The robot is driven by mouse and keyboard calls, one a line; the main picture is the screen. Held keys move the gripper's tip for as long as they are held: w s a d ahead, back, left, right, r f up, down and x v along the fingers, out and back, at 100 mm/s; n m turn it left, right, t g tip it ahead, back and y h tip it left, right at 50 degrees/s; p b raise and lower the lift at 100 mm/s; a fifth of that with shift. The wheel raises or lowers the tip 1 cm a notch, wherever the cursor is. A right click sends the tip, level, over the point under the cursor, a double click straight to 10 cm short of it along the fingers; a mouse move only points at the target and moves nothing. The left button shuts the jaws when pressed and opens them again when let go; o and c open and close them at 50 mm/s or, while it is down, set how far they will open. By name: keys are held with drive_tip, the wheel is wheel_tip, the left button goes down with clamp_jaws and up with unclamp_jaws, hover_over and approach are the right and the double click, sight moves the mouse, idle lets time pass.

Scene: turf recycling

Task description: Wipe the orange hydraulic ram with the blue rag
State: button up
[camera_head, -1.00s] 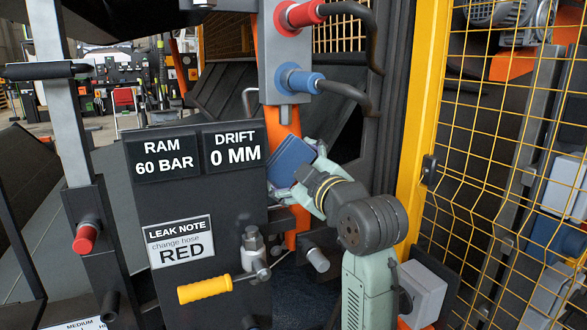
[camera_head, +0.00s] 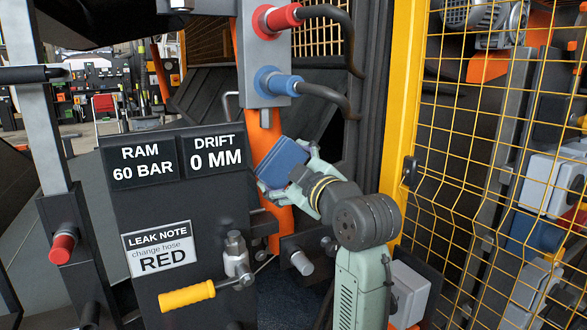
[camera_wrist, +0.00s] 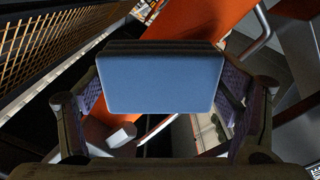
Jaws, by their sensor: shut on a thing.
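The orange hydraulic ram (camera_head: 265,140) stands upright behind the dark panel in the head view. Its orange surface also crosses the wrist view (camera_wrist: 195,20). The blue rag (camera_head: 281,162) looks like a folded blue block in front of the ram; it fills the middle of the wrist view (camera_wrist: 160,83). My gripper (camera_head: 288,172) is shut on the rag, with a finger on each side of it. The rag overlaps the ram in the head view; I cannot tell whether they touch. The rag and gripper hide part of the ram.
A dark panel (camera_head: 200,225) with RAM, DRIFT and LEAK NOTE signs stands left of my gripper. A yellow-handled lever (camera_head: 187,296) sticks out below. Red and blue hose fittings (camera_head: 275,82) are above the rag. A yellow mesh fence (camera_head: 480,170) stands at the right.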

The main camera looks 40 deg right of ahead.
drive_tip(key=shift+w+a+f, duration=0.1)
drive_tip(key=shift+w+a, duration=0.15)
drive_tip(key=shift+a, duration=0.35)
drive_tip(key=shift+w+a, duration=0.25)
drive_tip(key=shift+a, duration=0.3)
drive_tip(key=shift+s+a, duration=0.1)
drive_tip(key=shift+s+a, duration=0.1)
drive_tip(key=shift+s, duration=0.1)
drive_tip(key=shift+d+b+v, duration=0.15)
drive_tip(key=shift+b+v, duration=0.05)
drive_tip(key=shift+v, duration=1.15)
drive_tip(key=shift+d+b+v, duration=0.1)
drive_tip(key=shift+b+v, duration=0.1)
drive_tip(key=shift+v, duration=1.15)
drive_tip(key=shift+s, duration=0.1)
drive_tip(key=v, duration=0.3)
